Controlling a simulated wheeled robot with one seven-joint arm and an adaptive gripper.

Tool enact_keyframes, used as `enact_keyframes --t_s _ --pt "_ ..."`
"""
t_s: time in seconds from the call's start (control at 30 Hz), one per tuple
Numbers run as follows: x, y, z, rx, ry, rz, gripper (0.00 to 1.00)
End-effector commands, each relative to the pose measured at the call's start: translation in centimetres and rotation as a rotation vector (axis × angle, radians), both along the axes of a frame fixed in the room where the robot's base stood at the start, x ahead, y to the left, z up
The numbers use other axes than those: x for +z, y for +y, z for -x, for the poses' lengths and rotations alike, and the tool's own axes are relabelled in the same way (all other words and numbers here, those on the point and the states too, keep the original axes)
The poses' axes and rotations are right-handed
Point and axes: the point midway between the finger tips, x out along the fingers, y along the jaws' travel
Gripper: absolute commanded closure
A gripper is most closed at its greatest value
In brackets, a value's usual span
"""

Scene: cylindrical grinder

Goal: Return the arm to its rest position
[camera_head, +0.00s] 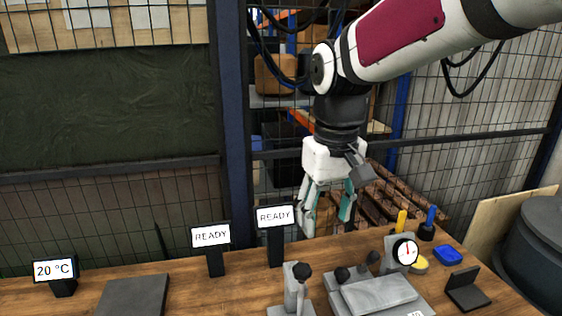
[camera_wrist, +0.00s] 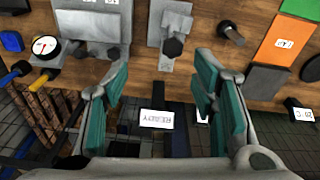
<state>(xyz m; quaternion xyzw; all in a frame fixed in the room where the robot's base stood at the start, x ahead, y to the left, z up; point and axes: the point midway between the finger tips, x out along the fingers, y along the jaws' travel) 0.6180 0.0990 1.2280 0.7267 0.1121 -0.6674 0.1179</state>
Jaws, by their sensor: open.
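My gripper (camera_head: 328,203) hangs from my arm above the back edge of the wooden table, pointing down. Its teal-padded fingers are apart with nothing between them. In the wrist view my gripper (camera_wrist: 162,92) also shows open, with the table's edge and a READY sign (camera_wrist: 157,118) beyond the fingers. In the head view, my arm reaches in from the upper right and bends down at the elbow. The gripper touches nothing that I can see.
The wooden table (camera_head: 215,290) carries two READY signs (camera_head: 211,236) (camera_head: 275,216), a 20 °C display (camera_head: 54,270), a dial gauge (camera_head: 405,252), grey fixtures (camera_head: 375,294) and a blue-handled tool (camera_head: 429,222). A mesh fence (camera_head: 484,165) stands behind. A dark barrel (camera_head: 535,250) is at right.

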Motion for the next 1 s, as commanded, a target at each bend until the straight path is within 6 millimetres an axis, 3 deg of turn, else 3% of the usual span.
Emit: enact_keyframes --t_s 0.1,0.23,0.53,0.73,1.0 --pt "1.7 -2.7 3.3 -0.062 -0.075 -0.010 0.47" --pt "2.4 -5.1 6.8 -0.127 -0.151 -0.022 0.47" --pt "1.7 -9.0 14.2 -0.265 -0.310 -0.059 0.47" --pt "0.7 -9.9 16.6 -0.311 -0.365 -0.076 0.47" --pt "0.5 -10.1 16.9 -0.319 -0.375 -0.079 0.47"
